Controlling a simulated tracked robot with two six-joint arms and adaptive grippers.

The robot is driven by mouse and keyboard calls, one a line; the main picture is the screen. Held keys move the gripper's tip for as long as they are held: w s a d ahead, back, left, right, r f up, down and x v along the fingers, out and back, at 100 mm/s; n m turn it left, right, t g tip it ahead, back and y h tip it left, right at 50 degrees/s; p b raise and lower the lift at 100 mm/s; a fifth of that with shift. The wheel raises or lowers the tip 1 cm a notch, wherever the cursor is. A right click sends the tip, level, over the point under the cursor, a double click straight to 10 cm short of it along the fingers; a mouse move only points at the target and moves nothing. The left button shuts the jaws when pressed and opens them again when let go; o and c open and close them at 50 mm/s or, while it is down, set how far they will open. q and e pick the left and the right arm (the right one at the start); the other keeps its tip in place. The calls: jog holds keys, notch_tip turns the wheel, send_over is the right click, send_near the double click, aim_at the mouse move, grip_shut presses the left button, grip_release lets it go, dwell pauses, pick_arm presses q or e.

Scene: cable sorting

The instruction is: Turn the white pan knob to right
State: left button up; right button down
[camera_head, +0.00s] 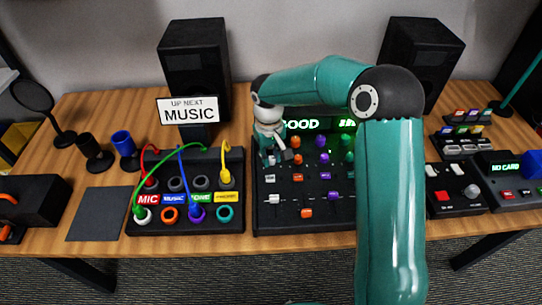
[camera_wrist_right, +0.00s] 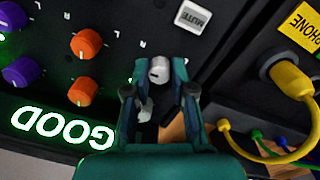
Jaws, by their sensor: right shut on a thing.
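The white pan knob (camera_wrist_right: 158,70) shows in the right wrist view between the two fingertips of my right gripper (camera_wrist_right: 159,88), which is shut on it. A light mark shows on the knob's top face. In the head view my right gripper (camera_head: 276,150) reaches down onto the left column of the black mixer (camera_head: 262,218) and hides the knob there. A second whitish knob (camera_wrist_right: 145,110) sits between the fingers, nearer the green display, partly hidden. My left gripper is not in view.
Orange knobs (camera_wrist_right: 87,43) and purple knobs (camera_wrist_right: 20,72) stand beside the gripper. A white mute button (camera_wrist_right: 194,15) lies near the fingertips. The patch box (camera_head: 133,226) with plugged cables, including a yellow one (camera_head: 226,165), stands left of the mixer. The green display (camera_head: 302,124) reads GOOD.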

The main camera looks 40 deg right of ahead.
jog(key=shift+r, duration=0.1)
jog(key=c, duration=1)
grip_release()
jog(key=r, duration=1.1)
jog(key=shift+w+a+r, duration=0.1)
jog(key=shift+a+r, duration=0.15)
jog(key=shift+r, duration=0.15)
